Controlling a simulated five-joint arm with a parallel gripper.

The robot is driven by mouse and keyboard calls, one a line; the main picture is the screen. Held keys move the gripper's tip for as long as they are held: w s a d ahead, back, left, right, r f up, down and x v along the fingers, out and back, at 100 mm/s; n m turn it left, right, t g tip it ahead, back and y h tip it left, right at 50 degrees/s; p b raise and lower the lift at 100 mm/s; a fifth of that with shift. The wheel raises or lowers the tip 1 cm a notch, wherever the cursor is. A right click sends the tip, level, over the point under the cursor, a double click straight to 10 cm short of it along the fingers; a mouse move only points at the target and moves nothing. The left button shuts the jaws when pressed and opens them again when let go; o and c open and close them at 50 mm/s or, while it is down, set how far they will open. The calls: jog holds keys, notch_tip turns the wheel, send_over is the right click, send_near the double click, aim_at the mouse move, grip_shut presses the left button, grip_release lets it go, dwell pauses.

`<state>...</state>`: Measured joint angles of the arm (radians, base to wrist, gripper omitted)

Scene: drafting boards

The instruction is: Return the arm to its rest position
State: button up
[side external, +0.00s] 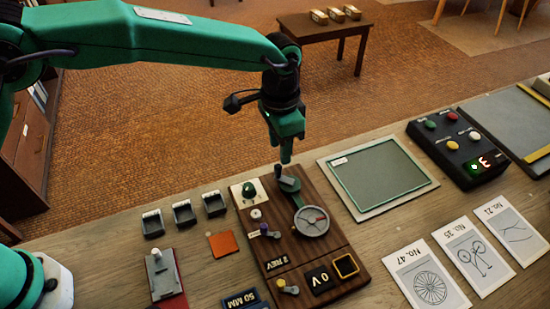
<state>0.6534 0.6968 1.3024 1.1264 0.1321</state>
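My green arm reaches in from the left, and its elbow bends down at the upper middle. My gripper (286,158) points down over the back edge of the brown wooden control board (302,257). Its tip is just above a dark knob or lever (288,183) at the board's back; I cannot tell whether they touch. The fingers overlap from this side, so their opening does not show. No held object is visible.
The board carries a round dial (311,221) and several small controls. A green-framed panel (378,175), a black button box (457,147) and drawing cards (428,278) lie to the right. Small grey trays (184,214) stand left. Open floor lies behind the bench.

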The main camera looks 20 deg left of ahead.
jog(key=s+a+r+n+t, duration=0.1)
jog(key=s+a+r+n, duration=0.15)
jog(key=a+r, duration=0.6)
jog(key=s+a+r+n+t, duration=0.1)
jog(key=s+a+r+n, duration=0.15)
jog(key=a+r, duration=0.65)
jog(key=s+a+f+n+t, duration=0.1)
jog(key=s+a+f+n, duration=0.1)
jog(key=s+a, duration=0.6)
jog(key=s+a+f+n+t, duration=0.2)
jog(key=s+a, duration=0.7)
jog(key=shift+s, duration=0.25)
dwell(0.7)
